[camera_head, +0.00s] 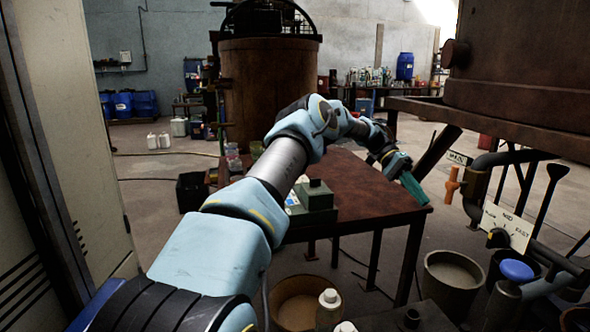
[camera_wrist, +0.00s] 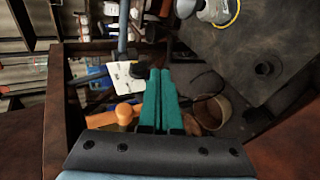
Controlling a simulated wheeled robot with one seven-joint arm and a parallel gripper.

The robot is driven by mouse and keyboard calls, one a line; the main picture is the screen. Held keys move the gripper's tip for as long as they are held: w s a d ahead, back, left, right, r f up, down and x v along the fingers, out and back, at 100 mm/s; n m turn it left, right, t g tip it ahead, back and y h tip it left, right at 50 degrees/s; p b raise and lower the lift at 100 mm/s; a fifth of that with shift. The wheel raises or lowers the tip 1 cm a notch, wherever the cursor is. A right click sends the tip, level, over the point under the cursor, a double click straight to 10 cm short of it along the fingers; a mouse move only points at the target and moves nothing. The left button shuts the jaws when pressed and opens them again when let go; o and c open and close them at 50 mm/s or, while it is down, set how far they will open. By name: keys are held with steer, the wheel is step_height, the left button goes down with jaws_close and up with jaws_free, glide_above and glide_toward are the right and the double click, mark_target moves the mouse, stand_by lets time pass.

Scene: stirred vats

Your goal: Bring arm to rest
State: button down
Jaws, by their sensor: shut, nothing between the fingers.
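My arm stretches from the lower left of the head view across the brown table (camera_head: 365,180). My gripper (camera_head: 424,200) is at the table's right edge, its green fingers pointing down to the right. In the wrist view the two green fingers of my gripper (camera_wrist: 159,72) lie side by side, shut with nothing between them. No object is held.
A green box (camera_head: 316,197) stands on the table beside my arm. Right of the table are an orange handle (camera_head: 452,186), a white dial plate (camera_head: 507,226), pipes and a large brown vat (camera_head: 520,75). A grey bucket (camera_head: 452,284) stands on the floor below.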

steer(key=s+a+r+n+t+y+p, duration=0.1)
steer(key=s+a+n+t, duration=0.15)
steer(key=a, duration=0.55)
steer(key=s+a+n+t+y+p, duration=0.1)
steer(key=s+a+n+t+y, duration=0.2)
steer(key=a, duration=0.6)
steer(key=s+a+r+n+t+p, duration=0.15)
steer(key=a+t, duration=0.25)
steer(key=a, duration=0.4)
steer(key=s+a+n+t+y, duration=0.1)
steer(key=s+a+n, duration=0.3)
steer(key=s+a, duration=0.6)
steer(key=a+t+p, duration=0.1)
steer(key=a, duration=0.3)
steer(key=shift+t, duration=0.35)
